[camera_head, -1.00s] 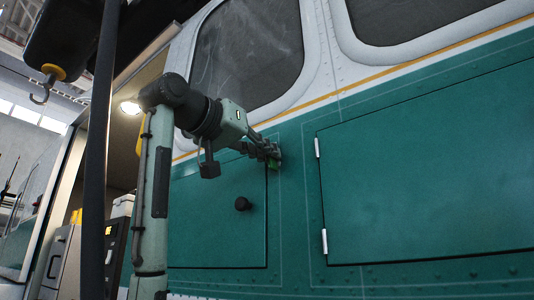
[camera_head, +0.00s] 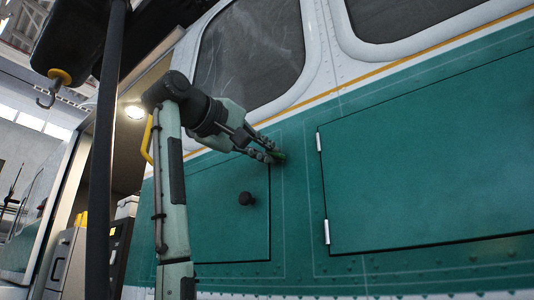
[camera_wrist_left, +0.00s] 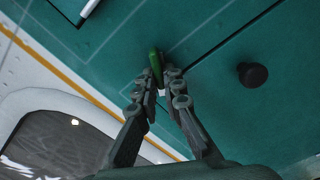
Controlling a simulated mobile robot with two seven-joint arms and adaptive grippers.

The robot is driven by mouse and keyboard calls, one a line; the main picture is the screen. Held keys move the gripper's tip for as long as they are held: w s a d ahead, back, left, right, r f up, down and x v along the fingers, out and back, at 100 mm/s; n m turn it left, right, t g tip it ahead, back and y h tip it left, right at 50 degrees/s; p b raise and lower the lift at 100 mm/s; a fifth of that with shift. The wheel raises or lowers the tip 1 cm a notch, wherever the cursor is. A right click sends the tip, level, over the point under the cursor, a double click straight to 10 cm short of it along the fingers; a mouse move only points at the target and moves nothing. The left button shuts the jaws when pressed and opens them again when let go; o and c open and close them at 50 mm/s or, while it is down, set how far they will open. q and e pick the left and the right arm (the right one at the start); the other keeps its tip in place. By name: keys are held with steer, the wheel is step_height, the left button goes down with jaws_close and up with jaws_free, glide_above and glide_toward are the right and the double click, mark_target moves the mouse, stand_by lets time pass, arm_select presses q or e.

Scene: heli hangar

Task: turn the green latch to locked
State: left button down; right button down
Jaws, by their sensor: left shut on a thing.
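The green latch (camera_head: 279,156) sits on the teal helicopter side at the upper right edge of a small hatch door (camera_head: 220,225). My left gripper (camera_head: 273,155) is at the latch with its fingers closed on it. My right gripper is not in view.
A black round knob (camera_head: 246,198) sticks out of the small hatch below the latch. A larger hatch (camera_head: 430,150) with white hinges (camera_head: 326,232) lies to the right. A hook (camera_head: 47,92) hangs at the upper left.

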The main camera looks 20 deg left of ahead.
arm_select(q)
steer(key=shift+f+n+b, duration=0.15)
steer(key=shift+n+b, duration=0.15)
steer(key=shift+n, duration=1.15)
steer(key=shift+f+n+b, duration=0.15)
steer(key=shift+n+b, duration=0.1)
steer(key=shift+n, duration=1.2)
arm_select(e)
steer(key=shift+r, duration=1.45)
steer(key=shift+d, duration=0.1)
arm_select(q)
steer(key=c, duration=1.6)
jaws_free()
steer(key=shift+a, duration=0.1)
steer(key=shift+c, duration=0.2)
steer(key=v, duration=1.2)
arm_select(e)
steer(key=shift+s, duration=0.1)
